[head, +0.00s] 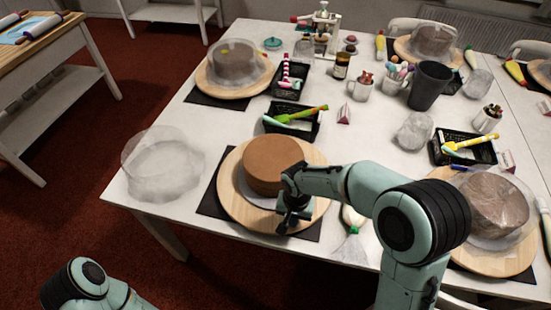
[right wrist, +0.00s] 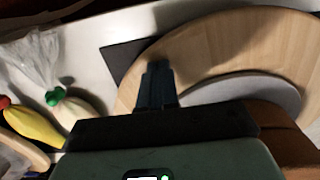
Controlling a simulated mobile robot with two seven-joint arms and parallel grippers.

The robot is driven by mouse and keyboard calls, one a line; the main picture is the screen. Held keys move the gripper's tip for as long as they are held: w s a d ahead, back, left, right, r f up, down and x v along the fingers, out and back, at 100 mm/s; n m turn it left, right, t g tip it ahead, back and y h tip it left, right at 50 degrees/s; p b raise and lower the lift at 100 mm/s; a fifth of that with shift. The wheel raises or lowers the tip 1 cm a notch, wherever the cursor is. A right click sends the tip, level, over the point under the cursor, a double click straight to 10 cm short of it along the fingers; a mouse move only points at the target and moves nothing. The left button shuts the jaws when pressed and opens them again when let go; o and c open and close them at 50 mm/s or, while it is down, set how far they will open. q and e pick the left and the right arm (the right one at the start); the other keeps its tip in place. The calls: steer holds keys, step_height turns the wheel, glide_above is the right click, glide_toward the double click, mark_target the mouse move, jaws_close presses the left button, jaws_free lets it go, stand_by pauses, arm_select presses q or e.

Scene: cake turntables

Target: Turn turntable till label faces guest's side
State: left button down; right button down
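The near turntable (head: 228,192) is a round wooden board on a dark square mat. A plain brown cake (head: 270,163) stands on it on a pale disc. The board also fills much of the right wrist view (right wrist: 210,45), with the pale disc and part of the cake. My right gripper (head: 290,215) is over the board's near right part, beside the cake. In the right wrist view its fingers (right wrist: 158,84) look shut together, with nothing seen between them. Whether they touch the board is unclear. I see no label on this turntable. My left gripper is out of view.
A clear crumpled cover (head: 162,165) lies left of the turntable. A piping bag (head: 352,218) lies to the right. Another turntable with a covered cake (head: 495,205) is farther right.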

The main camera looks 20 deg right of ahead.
mark_target(242, 216)
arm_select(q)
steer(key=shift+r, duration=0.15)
arm_select(e)
steer(key=shift+a, duration=1.75)
arm_select(q)
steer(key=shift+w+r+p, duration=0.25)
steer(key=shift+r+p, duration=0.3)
steer(key=shift+p, duration=0.05)
arm_select(e)
steer(key=shift+w+a, duration=0.4)
steer(key=shift+a, duration=0.55)
steer(key=shift+w+a, duration=0.4)
steer(key=shift+a, duration=0.6)
steer(key=shift+w+a, duration=0.4)
steer(key=shift+a, duration=0.55)
steer(key=shift+w, duration=0.1)
